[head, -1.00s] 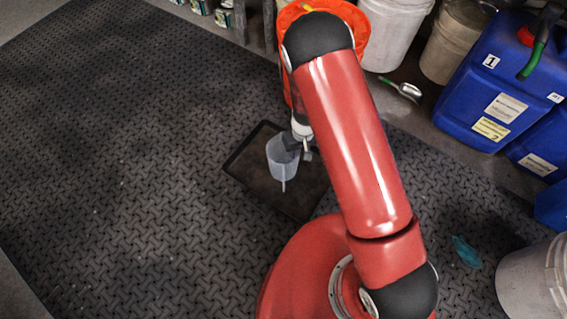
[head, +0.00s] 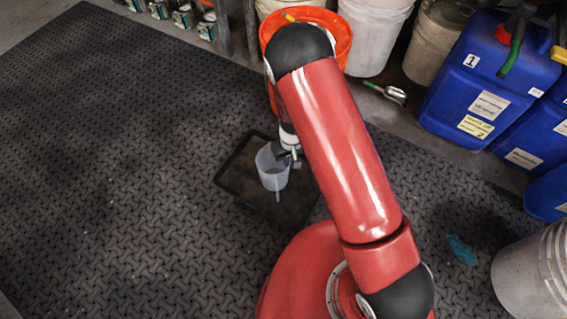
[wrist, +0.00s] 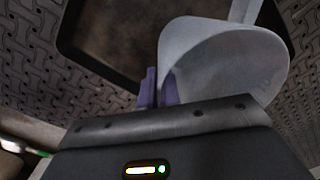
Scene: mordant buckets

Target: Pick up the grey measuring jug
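The grey measuring jug (head: 271,171) is a pale translucent, open-topped vessel over the dark tray (head: 235,178) in the head view. A thin handle shows on its near side. My gripper (head: 285,154) is at the jug's upper right rim. In the wrist view, the jug (wrist: 235,65) is close in front, its wide mouth facing me. My gripper's two purplish fingers (wrist: 159,88) are close together with the jug's wall between them. They look shut on it. Whether the jug's base touches the tray is unclear.
An orange bucket (head: 335,39) stands behind my arm, with white buckets (head: 375,38) beside it. Blue canisters (head: 478,85) stand at the right. A metal scoop (head: 394,94) lies near them. A blue-green scrap (head: 461,250) lies at the lower right. The mat on the left is clear.

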